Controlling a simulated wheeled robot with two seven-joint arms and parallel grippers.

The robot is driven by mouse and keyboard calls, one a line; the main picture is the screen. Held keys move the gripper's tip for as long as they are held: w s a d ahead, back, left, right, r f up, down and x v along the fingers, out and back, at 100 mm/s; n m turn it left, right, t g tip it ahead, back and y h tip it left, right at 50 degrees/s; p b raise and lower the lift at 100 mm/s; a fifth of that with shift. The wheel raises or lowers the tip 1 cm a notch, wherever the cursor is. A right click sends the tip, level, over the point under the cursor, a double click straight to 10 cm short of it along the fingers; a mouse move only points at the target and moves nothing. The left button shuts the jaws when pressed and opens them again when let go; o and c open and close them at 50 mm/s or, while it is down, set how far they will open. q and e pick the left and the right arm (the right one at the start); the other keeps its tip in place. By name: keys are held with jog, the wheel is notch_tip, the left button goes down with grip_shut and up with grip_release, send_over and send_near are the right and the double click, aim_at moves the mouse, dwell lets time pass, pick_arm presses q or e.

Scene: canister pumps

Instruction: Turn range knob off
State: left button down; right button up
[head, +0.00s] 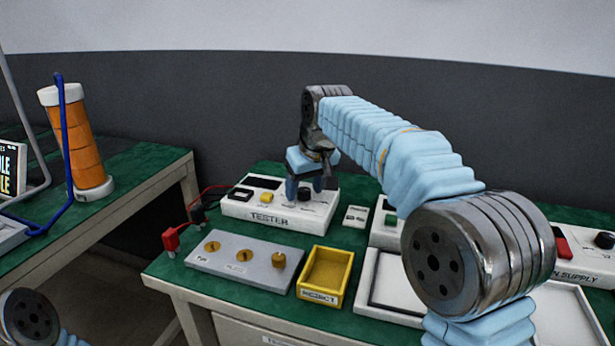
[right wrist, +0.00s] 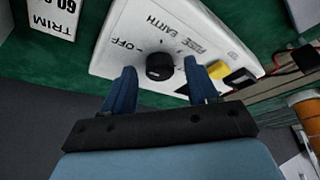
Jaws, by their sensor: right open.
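The white tester box (head: 262,213) stands at the back of the green bench. Its black range knob (right wrist: 159,67) shows in the right wrist view, ringed by the labels OFF, EARTH and FUSE. I cannot clearly tell which label the knob points to. My right gripper (head: 312,187) is over the right part of the tester, pointing down. In the right wrist view its two blue fingers (right wrist: 161,86) are open, one on each side of the knob, with visible gaps. I cannot tell how far above the panel the fingertips are. My left gripper is out of view.
A yellow button (right wrist: 217,70) sits beside the knob. In front of the tester are a grey plate (head: 240,262) with brass pieces and a yellow reject bin (head: 325,275). A small TRIM card (head: 355,216) lies to the right. Red and black leads (head: 172,238) are at the left.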

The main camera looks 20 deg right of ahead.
jog(key=v, duration=1.3)
jog(key=shift+r, duration=0.25)
jog(key=shift+s, duration=0.1)
